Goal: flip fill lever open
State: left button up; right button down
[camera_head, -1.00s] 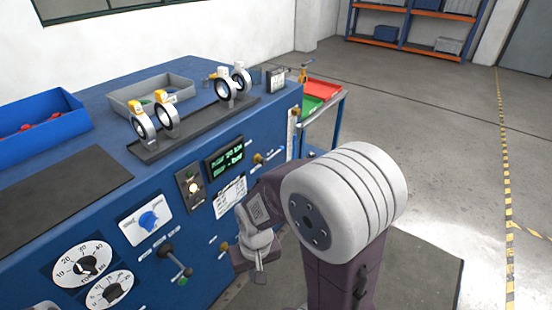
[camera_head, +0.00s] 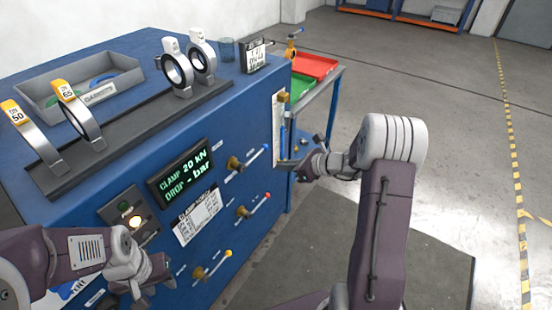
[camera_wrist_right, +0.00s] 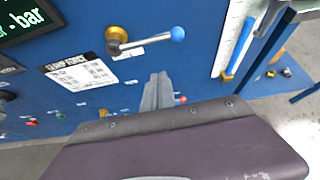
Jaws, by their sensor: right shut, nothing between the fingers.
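Three levers stick out of the blue front panel: a blue-tipped lever (camera_head: 250,157), a red-tipped lever (camera_head: 254,206) and a yellow-tipped lever (camera_head: 212,265). Their labels are too small to read, so I cannot tell which is marked fill. The blue-tipped lever also shows in the right wrist view (camera_wrist_right: 145,40), its handle pointing right from a brass hub. My right gripper (camera_head: 282,164) is shut and empty, right of the blue knob. In the wrist view its fingers (camera_wrist_right: 158,80) appear below that lever. My left gripper (camera_head: 156,290) is at lower left; its jaw opening is unclear.
A display (camera_head: 181,172) reads clamp 20 kN. A vertical gauge tube (camera_head: 281,130) is at the panel's right edge. A cart with red (camera_head: 315,66) and green trays stands beyond.

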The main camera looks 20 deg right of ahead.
aim_at(254, 158)
jog(key=f+b+x, duration=0.1)
jog(key=x, duration=0.8)
pick_arm(q)
jog(key=shift+s+a+p, duration=0.25)
jog(key=shift+s+p, duration=0.15)
jog(key=shift+p, duration=0.2)
pick_arm(e)
jog(key=r, duration=0.4)
jog(key=shift+w+a, duration=0.15)
jog(key=shift+w, duration=0.05)
pick_arm(q)
jog(key=shift+f, duration=0.1)
